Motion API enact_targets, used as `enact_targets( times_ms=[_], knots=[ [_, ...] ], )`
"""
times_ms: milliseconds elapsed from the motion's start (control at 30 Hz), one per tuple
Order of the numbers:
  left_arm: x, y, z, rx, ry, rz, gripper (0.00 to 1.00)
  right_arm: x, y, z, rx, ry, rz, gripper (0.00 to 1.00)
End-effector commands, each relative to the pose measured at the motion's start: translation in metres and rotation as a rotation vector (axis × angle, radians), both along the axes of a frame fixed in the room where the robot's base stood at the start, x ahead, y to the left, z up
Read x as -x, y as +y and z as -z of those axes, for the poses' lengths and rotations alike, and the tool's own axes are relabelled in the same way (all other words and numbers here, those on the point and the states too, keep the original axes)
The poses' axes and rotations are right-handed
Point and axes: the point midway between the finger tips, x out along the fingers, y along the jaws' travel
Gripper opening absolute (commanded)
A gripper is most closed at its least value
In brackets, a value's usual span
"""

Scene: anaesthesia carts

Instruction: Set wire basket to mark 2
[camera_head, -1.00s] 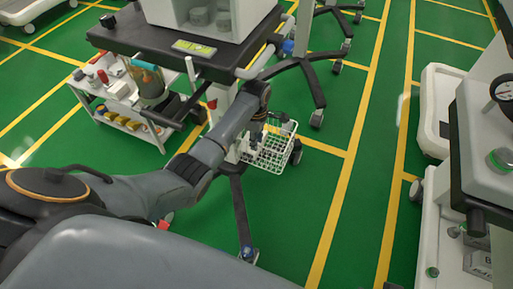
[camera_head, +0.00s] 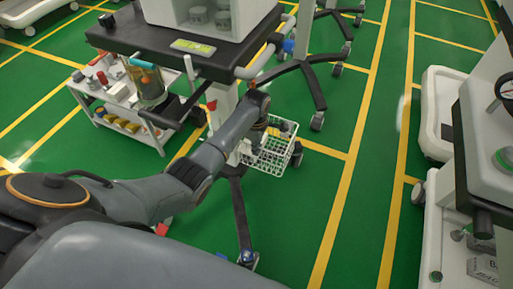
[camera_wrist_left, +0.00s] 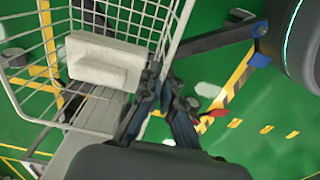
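The white wire basket (camera_head: 277,160) is low beside the cart's column in the head view, with a pale block-like item inside. It also fills the upper left of the left wrist view (camera_wrist_left: 28,82), where a white block (camera_wrist_left: 100,60) lies in it. My left gripper (camera_wrist_left: 163,80) has its dark fingers close together at the basket's near rim, with the rim between them; it appears shut on it. In the head view my arm hides part of the basket, and the fingers are hard to make out. My right gripper is out of view. I cannot make out a numbered mark.
An anaesthesia cart (camera_head: 150,40) stands over the basket, its dark leg (camera_head: 241,215) stretching forward. A white shelf trolley (camera_head: 120,122) is at left. Another machine (camera_head: 490,150) and a white bin (camera_head: 437,110) stand at right. Green floor between yellow lines is free right of the basket.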

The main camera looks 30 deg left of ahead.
Motion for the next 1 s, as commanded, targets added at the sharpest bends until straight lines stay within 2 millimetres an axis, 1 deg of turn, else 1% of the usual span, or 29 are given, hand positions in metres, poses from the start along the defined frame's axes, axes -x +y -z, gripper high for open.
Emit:
enact_targets(
  times_ms=[200, 267, 400, 533, 600, 867, 900, 1000],
  knots=[
    [0.0, 0.0, 0.0, 0.0, 0.001, 0.0, 0.0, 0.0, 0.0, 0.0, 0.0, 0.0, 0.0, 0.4],
    [0.001, 0.0, 0.005, 0.0, 0.002, -0.001, 0.0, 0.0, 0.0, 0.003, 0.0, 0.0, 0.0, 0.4],
    [0.001, 0.0, 0.032, 0.002, 0.004, -0.002, 0.0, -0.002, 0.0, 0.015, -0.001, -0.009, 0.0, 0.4],
    [0.001, -0.001, 0.049, 0.001, 0.003, 0.0, 0.0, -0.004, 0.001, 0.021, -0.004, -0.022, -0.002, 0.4],
    [0.001, -0.001, 0.052, 0.001, 0.003, 0.0, 0.0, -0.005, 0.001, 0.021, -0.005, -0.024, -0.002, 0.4],
    [0.001, -0.001, 0.051, 0.001, 0.003, 0.001, 0.0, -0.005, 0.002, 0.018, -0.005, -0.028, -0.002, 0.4],
    [0.001, -0.001, 0.051, 0.001, 0.003, 0.001, 0.08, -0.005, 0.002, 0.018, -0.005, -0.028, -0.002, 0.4],
    [0.001, -0.001, 0.051, 0.001, 0.003, 0.001, 0.25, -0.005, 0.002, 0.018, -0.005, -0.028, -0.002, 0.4]
  ],
)
